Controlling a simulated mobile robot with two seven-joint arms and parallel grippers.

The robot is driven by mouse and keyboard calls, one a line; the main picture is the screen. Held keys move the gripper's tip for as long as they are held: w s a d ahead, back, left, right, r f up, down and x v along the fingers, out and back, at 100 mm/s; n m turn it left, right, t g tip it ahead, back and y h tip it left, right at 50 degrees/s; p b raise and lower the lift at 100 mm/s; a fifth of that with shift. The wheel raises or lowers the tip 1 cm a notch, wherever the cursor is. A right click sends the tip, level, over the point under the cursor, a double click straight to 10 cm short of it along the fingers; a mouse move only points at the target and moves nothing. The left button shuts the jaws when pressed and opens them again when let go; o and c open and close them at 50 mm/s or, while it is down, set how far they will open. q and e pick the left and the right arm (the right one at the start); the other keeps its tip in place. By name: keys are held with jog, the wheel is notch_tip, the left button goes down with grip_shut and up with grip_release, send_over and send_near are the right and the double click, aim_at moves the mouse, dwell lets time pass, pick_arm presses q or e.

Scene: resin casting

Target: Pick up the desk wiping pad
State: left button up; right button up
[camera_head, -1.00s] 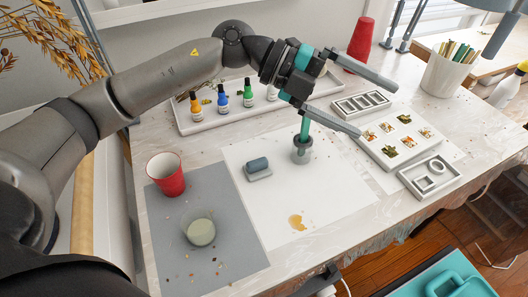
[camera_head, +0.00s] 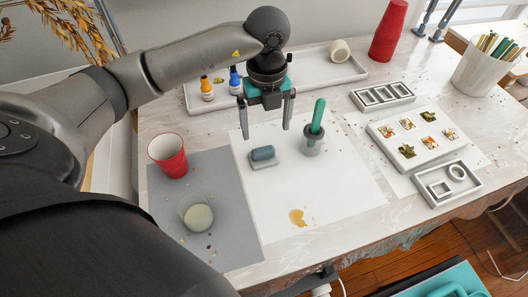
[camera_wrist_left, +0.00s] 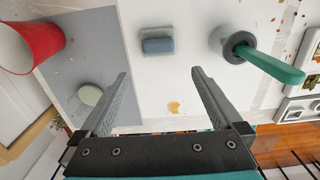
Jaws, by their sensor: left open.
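The desk wiping pad (camera_head: 262,154) is a small blue-grey block lying on a pale grey base, on the white sheet in the middle of the table. It also shows in the left wrist view (camera_wrist_left: 158,45), ahead of the fingertips. My left gripper (camera_head: 265,134) hangs fingers down above and just behind the pad in the head view. Its jaws (camera_wrist_left: 160,72) are open and empty, apart from the pad. My right gripper does not show.
A grey holder with a green-handled tool (camera_head: 314,130) stands just right of the pad. A red cup (camera_head: 168,155) and a cup of pale liquid (camera_head: 198,217) stand on the grey mat (camera_head: 222,250). White moulds (camera_head: 446,182) lie at right. An amber spill (camera_head: 297,217) marks the sheet.

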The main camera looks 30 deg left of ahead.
aim_at(264, 153)
pick_arm(q)
notch_tip(264, 153, down, 6)
jog(key=shift+f, duration=0.15)
jog(key=f, duration=0.5)
jog(key=shift+a+f+b, duration=0.1)
jog(key=shift+a+b, duration=0.1)
jog(key=shift+b, duration=0.2)
jog(key=c, duration=1.1)
notch_tip(264, 153, up, 20)
jog(key=shift+r+p, duration=0.1)
jog(key=shift+p, duration=0.85)
